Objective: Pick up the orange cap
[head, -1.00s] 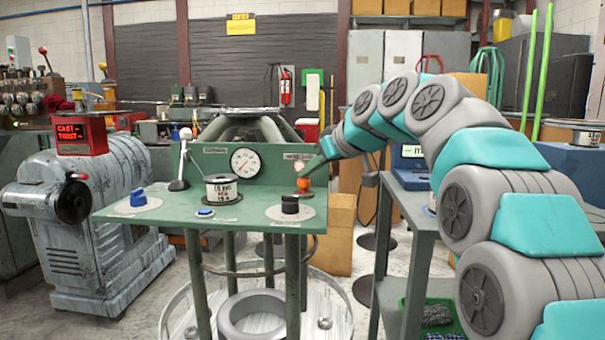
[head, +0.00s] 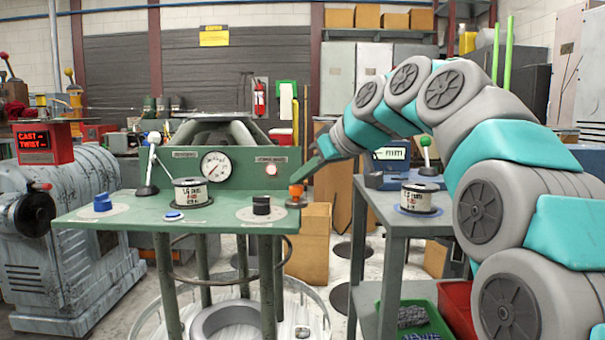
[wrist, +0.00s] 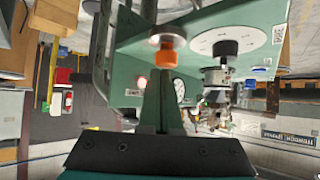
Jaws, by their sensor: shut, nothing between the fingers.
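The orange cap (head: 296,190) sits on a small base at the right edge of the green table (head: 130,216). In the wrist view the orange cap (wrist: 172,49) is just beyond my fingertips. My gripper (head: 300,177) is at the table's right corner, directly above the cap in the head view. In the wrist view my gripper (wrist: 160,78) has its fingers together and empty. A small gap seems to separate the tips from the cap, but I cannot tell if they touch.
On the green table are a black knob (head: 261,205), a blue knob (head: 102,201), a blue button (head: 173,216), a labelled spool (head: 190,193) and a gauge panel (head: 216,166). A grey side table (head: 385,213) with another spool (head: 418,198) stands at the right.

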